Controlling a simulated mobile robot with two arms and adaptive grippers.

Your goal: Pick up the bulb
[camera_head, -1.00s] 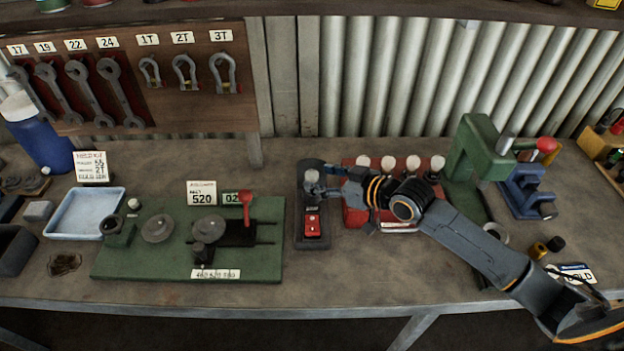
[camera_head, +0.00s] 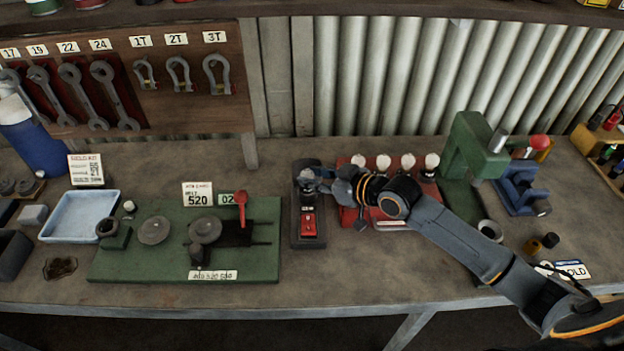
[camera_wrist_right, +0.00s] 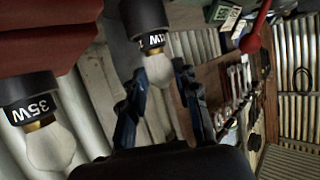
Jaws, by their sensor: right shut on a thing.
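A pale glass bulb (camera_head: 307,174) is at the top of the dark stand (camera_head: 297,235) with a red block on its front, left of the red rack. My right gripper (camera_head: 322,182) reaches it from the right and is shut on it. In the right wrist view the bulb (camera_wrist_right: 158,69) is between the two dark fingers, against a black collar (camera_wrist_right: 146,18) with a partly hidden label ending in W. I cannot tell whether it still sits in the collar. My left gripper is not in view.
A red rack (camera_head: 347,217) with several white bulbs stands close behind my right gripper. One bulb (camera_wrist_right: 50,146) by a 35W collar shows in the wrist view. A green press (camera_head: 470,150) stands right, a green board (camera_head: 130,265) left. Front bench between them is clear.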

